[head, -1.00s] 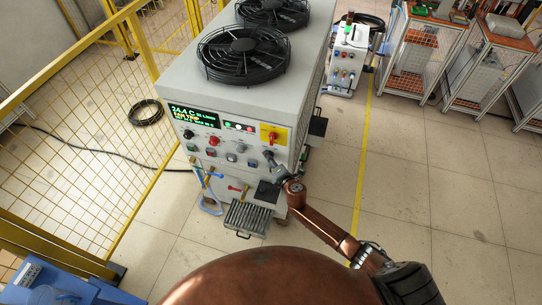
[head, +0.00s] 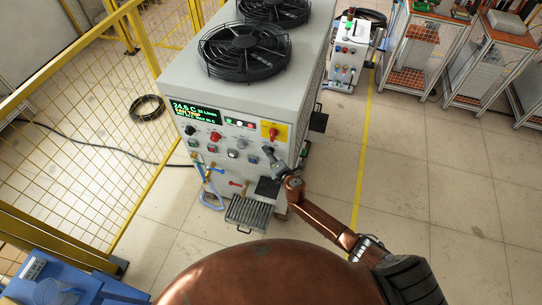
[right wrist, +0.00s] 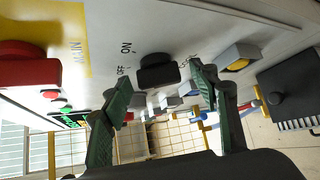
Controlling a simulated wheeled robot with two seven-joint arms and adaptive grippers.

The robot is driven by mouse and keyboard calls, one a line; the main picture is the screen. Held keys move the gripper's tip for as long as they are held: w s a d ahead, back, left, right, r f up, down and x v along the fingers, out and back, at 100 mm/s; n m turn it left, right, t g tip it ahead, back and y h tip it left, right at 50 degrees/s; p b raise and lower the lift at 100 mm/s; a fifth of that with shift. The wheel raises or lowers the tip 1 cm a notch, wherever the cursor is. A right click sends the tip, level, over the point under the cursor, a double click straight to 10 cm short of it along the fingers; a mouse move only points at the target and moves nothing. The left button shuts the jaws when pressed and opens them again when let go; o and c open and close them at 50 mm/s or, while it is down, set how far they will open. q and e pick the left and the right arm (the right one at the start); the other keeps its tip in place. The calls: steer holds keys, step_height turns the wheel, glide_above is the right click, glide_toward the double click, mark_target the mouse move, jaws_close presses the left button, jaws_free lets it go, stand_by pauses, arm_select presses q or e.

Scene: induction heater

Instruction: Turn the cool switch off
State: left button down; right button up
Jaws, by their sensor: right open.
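A black rotary switch (right wrist: 157,72) is on the front panel of the grey cooling unit (head: 300,90). My right gripper (right wrist: 161,84) is open, with one green-padded finger on each side of the switch. Contact cannot be told. In the head view my right gripper (head: 270,157) is at the panel's lower right and partly covers that area. My left gripper is out of view.
A red main switch on a yellow plate (head: 270,132) sits close above my gripper. A lit display (head: 195,113), a red knob (head: 215,137) and several buttons are farther left. A slatted tray (head: 246,210) juts out low in front.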

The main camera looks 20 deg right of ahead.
steer(key=v, duration=1.2)
stand_by(0.5)
